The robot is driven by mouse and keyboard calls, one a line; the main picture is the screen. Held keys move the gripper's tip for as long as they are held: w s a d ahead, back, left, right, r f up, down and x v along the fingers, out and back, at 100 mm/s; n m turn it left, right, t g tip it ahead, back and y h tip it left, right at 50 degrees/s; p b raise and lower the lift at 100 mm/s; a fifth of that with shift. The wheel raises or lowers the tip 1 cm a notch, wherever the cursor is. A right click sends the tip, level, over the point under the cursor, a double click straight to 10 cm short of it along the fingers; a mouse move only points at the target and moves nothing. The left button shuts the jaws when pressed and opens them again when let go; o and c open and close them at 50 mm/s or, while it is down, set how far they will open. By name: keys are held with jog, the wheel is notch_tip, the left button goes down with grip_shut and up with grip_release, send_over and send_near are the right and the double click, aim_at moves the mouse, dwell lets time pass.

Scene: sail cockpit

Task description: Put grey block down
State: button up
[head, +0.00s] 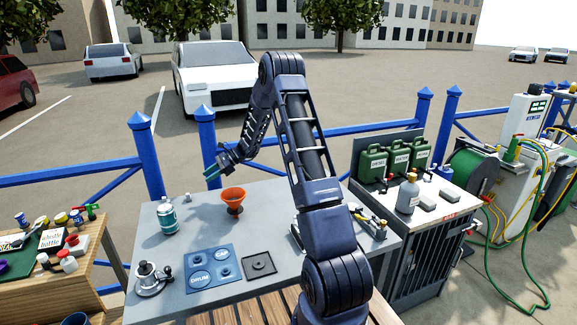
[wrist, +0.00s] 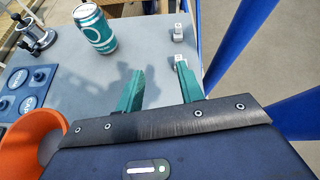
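My gripper (head: 212,172) is above the far left part of the grey table (head: 180,296). In the wrist view its two green fingers (wrist: 160,66) are spread apart, with no block visible between them. A small light grey block (wrist: 178,33) appears to stand on the table just beyond the right fingertip. In the head view this small block (head: 187,197) shows near the table's far edge, below and left of my gripper. A small pale patch touches or overlaps the right fingertip; I cannot tell what it is.
A teal can (head: 167,217) stands left of the block, and an orange funnel (head: 233,195) to its right. A blue panel (head: 212,282), a dark square plate (head: 259,265) and a metal device (head: 148,277) lie nearer. A blue railing (head: 205,135) runs behind the table.

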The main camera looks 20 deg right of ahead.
jog(key=s+d+r+n+h, duration=0.3)
jog(key=s+d+r+n, duration=0.1)
jog(key=s+r, duration=0.65)
jog(key=s+d+r+n+h, duration=0.3)
jog(key=s+d+r+n, duration=0.15)
jog(key=s+r, duration=0.55)
jog(key=s+d+r+n+t+h, duration=0.1)
jog(key=s+d, duration=0.3)
jog(key=s, duration=0.5)
jog(key=s+d+r+n+t+h, duration=0.1)
jog(key=s+d+n+t+h, duration=0.1)
jog(key=s, duration=0.7)
jog(key=s+d+r+n+t+h, duration=0.1)
jog(key=s+d+n+t+h, duration=0.1)
jog(key=s+d, duration=0.4)
jog(key=s+n+h, duration=0.1)
jog(key=s+n, duration=0.1)
jog(key=s, duration=0.1)
jog(key=shift+s+r, duration=0.25)
jog(key=shift+s, duration=0.1)
jog(key=shift+o, duration=0.4)
jog(key=shift+n, duration=0.25)
jog(key=o, duration=0.3)
